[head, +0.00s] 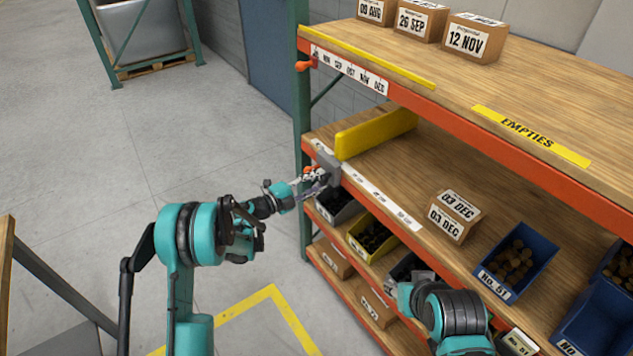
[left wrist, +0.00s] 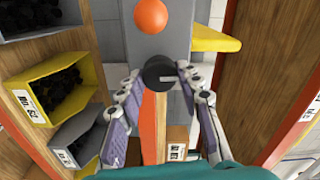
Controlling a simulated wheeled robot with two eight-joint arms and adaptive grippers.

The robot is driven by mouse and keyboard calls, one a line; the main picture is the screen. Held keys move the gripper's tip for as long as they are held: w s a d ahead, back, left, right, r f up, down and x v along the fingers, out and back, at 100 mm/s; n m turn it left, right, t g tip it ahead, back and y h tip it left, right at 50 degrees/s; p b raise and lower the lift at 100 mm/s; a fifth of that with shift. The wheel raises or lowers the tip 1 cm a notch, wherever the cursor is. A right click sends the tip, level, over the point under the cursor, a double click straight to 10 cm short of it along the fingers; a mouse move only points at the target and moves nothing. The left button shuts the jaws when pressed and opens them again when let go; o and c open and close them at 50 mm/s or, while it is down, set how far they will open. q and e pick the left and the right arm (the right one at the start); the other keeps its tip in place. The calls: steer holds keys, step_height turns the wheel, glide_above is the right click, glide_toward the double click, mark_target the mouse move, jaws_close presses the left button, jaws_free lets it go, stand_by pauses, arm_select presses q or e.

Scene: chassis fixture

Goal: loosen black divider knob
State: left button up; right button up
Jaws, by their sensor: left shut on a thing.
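The black divider knob (left wrist: 158,72) sits on the lower end of a grey bracket (left wrist: 157,42) in the left wrist view. The bracket also shows at the shelf's front edge in the head view (head: 328,165), where the knob is hidden. The yellow divider (head: 375,135) runs back from the bracket across the middle shelf. My left gripper (left wrist: 160,82) has its fingers on both sides of the knob and is shut on it. An orange ball knob (left wrist: 150,16) is above the black knob on the same bracket. Only my right arm shows at lower right; its gripper is out of view.
A carton marked 03 DEC (head: 455,216) and a blue bin (head: 517,262) stand on the middle shelf. A yellow bin (head: 372,240) is on the shelf below. A green post (head: 301,110) stands close to the left gripper.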

arm_select(q)
steer(key=o, duration=0.9)
steer(key=v, duration=1.2)
